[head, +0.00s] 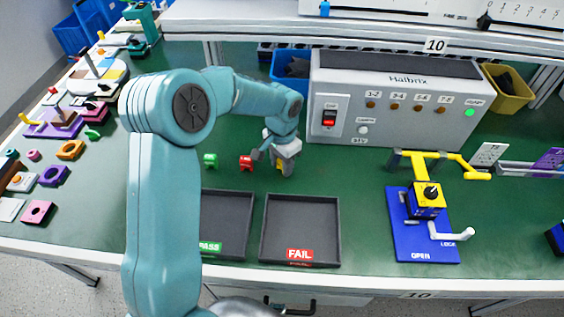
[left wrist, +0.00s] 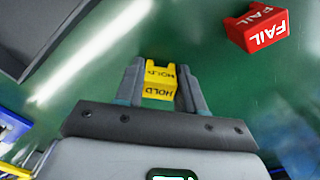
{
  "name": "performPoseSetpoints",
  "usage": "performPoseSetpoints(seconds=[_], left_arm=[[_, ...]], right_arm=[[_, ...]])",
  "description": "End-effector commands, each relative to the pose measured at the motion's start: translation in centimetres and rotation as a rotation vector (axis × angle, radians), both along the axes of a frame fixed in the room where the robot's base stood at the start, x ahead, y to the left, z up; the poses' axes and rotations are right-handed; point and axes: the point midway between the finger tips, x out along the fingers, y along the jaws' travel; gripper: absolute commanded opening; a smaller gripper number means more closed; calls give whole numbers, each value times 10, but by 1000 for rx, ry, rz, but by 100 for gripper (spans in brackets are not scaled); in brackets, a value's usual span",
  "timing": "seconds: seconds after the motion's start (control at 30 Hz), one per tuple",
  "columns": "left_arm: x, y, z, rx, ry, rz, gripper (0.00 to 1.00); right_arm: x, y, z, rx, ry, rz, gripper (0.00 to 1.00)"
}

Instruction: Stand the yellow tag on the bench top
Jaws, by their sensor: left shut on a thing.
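My left gripper (head: 281,166) is low over the green bench top (head: 365,175), behind the FAIL tray. It is shut on the yellow tag (left wrist: 160,82), which reads HOLD and sits between the two fingers in the left wrist view. In the head view only a small yellow bit of the tag shows beside the fingers. I cannot tell whether the tag touches the bench. My right gripper is not in view.
A red FAIL tag (head: 246,163) stands just left of the gripper, and a green tag (head: 210,160) further left. The PASS tray (head: 247,195) and FAIL tray (head: 337,205) lie in front. The grey Halbrix box (head: 395,125) stands behind. A blue fixture (head: 405,240) is at right.

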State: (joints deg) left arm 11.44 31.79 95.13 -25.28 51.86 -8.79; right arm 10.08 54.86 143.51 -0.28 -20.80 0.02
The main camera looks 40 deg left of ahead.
Motion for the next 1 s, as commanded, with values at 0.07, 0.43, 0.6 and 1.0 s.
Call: performPoseSetpoints(seconds=[0.07, 0.43, 0.6, 1.0], left_arm=[[0, 0, 1, 0, 0, 0, 10], [0, 0, -2, 0, 0, 0, 64], [0, 0, -2, 0, 0, 0, 64], [2, 0, 60, 2, -7, 0, 64]], right_arm=[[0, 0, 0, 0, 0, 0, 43], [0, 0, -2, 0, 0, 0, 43], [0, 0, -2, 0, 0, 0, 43], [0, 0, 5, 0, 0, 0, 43]])
